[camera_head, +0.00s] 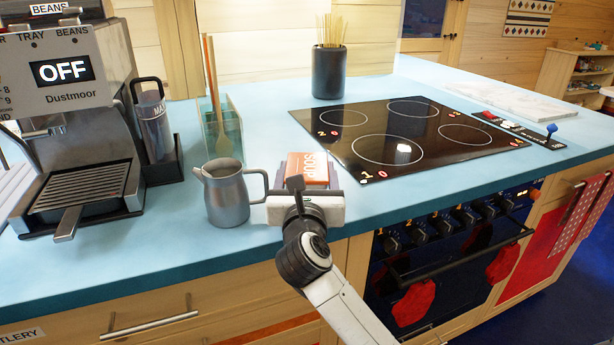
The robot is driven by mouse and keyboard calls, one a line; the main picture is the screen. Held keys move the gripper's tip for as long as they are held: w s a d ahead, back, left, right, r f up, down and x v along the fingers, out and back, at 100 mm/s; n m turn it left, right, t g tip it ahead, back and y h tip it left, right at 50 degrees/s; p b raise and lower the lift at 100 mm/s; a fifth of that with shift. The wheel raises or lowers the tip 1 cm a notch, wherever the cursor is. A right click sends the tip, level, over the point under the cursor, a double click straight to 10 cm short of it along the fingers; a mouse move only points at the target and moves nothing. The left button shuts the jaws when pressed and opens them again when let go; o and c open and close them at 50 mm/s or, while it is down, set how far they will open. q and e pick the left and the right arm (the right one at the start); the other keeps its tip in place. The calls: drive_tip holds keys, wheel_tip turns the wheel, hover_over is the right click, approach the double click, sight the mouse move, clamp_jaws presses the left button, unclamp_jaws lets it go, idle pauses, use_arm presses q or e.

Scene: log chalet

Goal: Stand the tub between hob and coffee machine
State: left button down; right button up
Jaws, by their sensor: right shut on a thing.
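The tub, an orange-brown block marked SOUP (308,168), is at the worktop's front, left of the black hob (410,135) and right of the coffee machine (75,130). My right gripper (307,184) reaches in from the front and is shut on the tub; its body hides the tub's lower front. I cannot tell whether the tub's base touches the worktop. The coffee machine shows an OFF display and stands at the left. My left gripper is not in view.
A grey metal jug (228,192) stands close to the left of my right gripper. Behind it are a glass holder with wooden utensils (222,130) and a black pot of sticks (329,72). Blue worktop (270,115) is bare between holder and hob.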

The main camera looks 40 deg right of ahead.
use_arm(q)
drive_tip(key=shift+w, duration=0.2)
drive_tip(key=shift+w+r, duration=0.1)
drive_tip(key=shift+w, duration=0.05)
use_arm(e)
drive_tip(key=o, duration=1.2)
drive_tip(key=shift+f, duration=0.2)
drive_tip(key=shift+o, duration=0.2)
drive_tip(key=shift+r, duration=0.15)
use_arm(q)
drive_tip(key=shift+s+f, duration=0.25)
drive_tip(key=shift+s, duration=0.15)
use_arm(e)
drive_tip(key=v, duration=0.7)
drive_tip(key=shift+s+a, duration=0.2)
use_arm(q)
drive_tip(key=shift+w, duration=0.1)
